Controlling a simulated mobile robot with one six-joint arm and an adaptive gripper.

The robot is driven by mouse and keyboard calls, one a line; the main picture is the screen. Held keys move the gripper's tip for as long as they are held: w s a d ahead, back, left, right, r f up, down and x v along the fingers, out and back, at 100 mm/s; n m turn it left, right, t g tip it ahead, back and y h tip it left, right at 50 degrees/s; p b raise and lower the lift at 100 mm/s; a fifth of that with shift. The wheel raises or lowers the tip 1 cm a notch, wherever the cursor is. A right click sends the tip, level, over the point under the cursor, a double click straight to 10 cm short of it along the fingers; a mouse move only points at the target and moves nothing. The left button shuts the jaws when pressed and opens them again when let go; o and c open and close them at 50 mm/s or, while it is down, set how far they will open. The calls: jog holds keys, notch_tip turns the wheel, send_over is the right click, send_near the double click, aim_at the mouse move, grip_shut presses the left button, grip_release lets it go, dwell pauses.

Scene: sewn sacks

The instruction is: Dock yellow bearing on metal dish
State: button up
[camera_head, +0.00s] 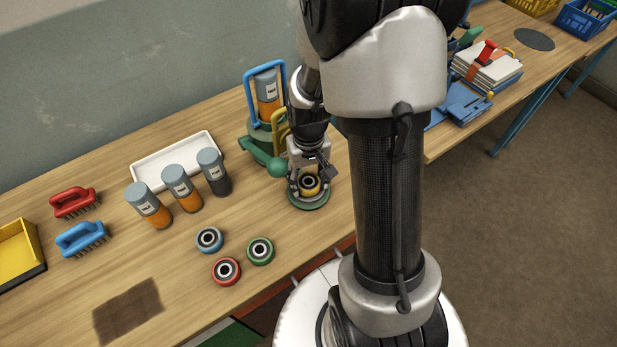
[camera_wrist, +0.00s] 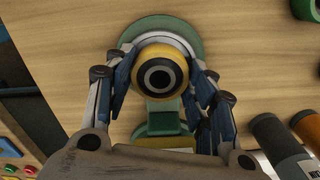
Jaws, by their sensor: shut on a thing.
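The yellow bearing (camera_head: 309,184), with a black and pale centre, is between the fingers of my gripper (camera_head: 308,186). In the wrist view the bearing (camera_wrist: 160,60) is face-on, with a finger of my gripper (camera_wrist: 160,85) shut against each side. A round dish (camera_head: 308,203) with a green rim and paler inside lies under it on the bench. In the wrist view the dish (camera_wrist: 140,27) shows beyond the bearing and partly behind it. The bearing overlaps the dish in both views. I cannot tell whether it touches the dish or hangs just above.
A green stand (camera_head: 257,149) with a blue frame and a bottle is just behind my gripper. Blue (camera_head: 209,239), red (camera_head: 226,271) and green (camera_head: 260,250) bearings lie at front left. Three bottles (camera_head: 182,188) stand before a white tray (camera_head: 160,158). Bench around the dish's front is clear.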

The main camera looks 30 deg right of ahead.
aim_at(309, 182)
jog(key=shift+f, duration=0.2)
jog(key=o, duration=1)
jog(key=shift+o, duration=0.2)
notch_tip(309, 182, up, 11)
jog(key=p, duration=0.8)
jog(key=shift+p, duration=0.35)
jog(key=shift+s, duration=0.1)
